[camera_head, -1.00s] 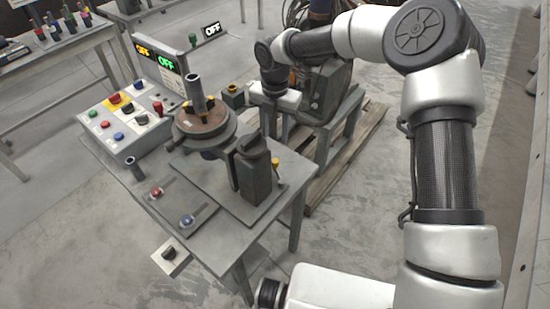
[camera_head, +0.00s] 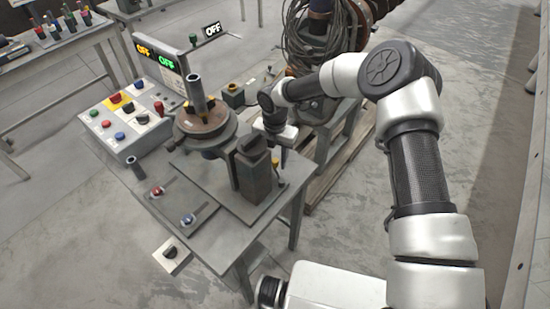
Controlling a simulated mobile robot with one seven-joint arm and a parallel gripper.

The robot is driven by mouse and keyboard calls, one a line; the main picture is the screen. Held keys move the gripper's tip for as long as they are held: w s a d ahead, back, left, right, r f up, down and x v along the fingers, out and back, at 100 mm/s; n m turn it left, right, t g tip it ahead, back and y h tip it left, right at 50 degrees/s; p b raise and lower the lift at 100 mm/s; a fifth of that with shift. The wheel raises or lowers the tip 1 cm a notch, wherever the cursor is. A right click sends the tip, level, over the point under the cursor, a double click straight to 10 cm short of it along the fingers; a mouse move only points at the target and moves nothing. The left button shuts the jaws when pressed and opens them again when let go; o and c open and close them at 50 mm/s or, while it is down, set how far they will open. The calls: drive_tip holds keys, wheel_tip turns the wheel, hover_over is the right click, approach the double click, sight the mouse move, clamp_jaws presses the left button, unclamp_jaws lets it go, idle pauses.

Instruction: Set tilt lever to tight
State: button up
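The positioner stands on a grey table (camera_head: 218,252), with a round turntable (camera_head: 200,124) beside a dark upright block (camera_head: 257,172). A small yellow knob (camera_head: 275,162) shows at the block's right side; it may be the tilt lever, but I cannot tell for certain. Its shaft and its setting are hidden behind the block. My gripper (camera_head: 281,155) points down just beyond and right of the block, close to the yellow knob. I cannot see contact. The fingers are small and partly hidden, so their opening is unclear.
A control panel (camera_head: 128,122) with coloured buttons stands left of the turntable. Red (camera_head: 157,191) and blue (camera_head: 188,219) knobs sit on slotted plates at the front. A coiled-cable machine (camera_head: 325,45) stands behind my arm. Open floor lies to the right.

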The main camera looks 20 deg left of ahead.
clamp_jaws()
drive_tip(key=shift+w, duration=0.1)
drive_tip(key=m+b, duration=0.1)
drive_tip(key=d+m+b, duration=0.1)
drive_tip(key=shift+w+d+f+m+b, duration=0.1)
drive_tip(key=shift+w+f+m+b, duration=0.05)
drive_tip(key=shift+w+m+b, duration=0.25)
drive_tip(key=d+m+b, duration=0.1)
drive_tip(key=m+b, duration=0.1)
drive_tip(key=m, duration=0.1)
drive_tip(key=shift+w+d+m, duration=0.15)
drive_tip(key=shift+d+m, duration=0.15)
drive_tip(key=shift+d, duration=0.1)
drive_tip(key=d+m+b, duration=0.1)
drive_tip(key=m, duration=0.1)
drive_tip(key=shift+d+m, duration=0.15)
drive_tip(key=shift+m, duration=0.15)
drive_tip(key=shift+s+d+r+m+b, duration=0.1)
drive_tip(key=shift+d+m+b, duration=0.3)
drive_tip(key=shift+m, duration=0.4)
drive_tip(key=shift+s+d+r+m+b, duration=0.1)
drive_tip(key=shift+d+m+b, duration=0.25)
drive_tip(key=shift+m, duration=0.45)
drive_tip(key=shift+d, duration=0.1)
unclamp_jaws()
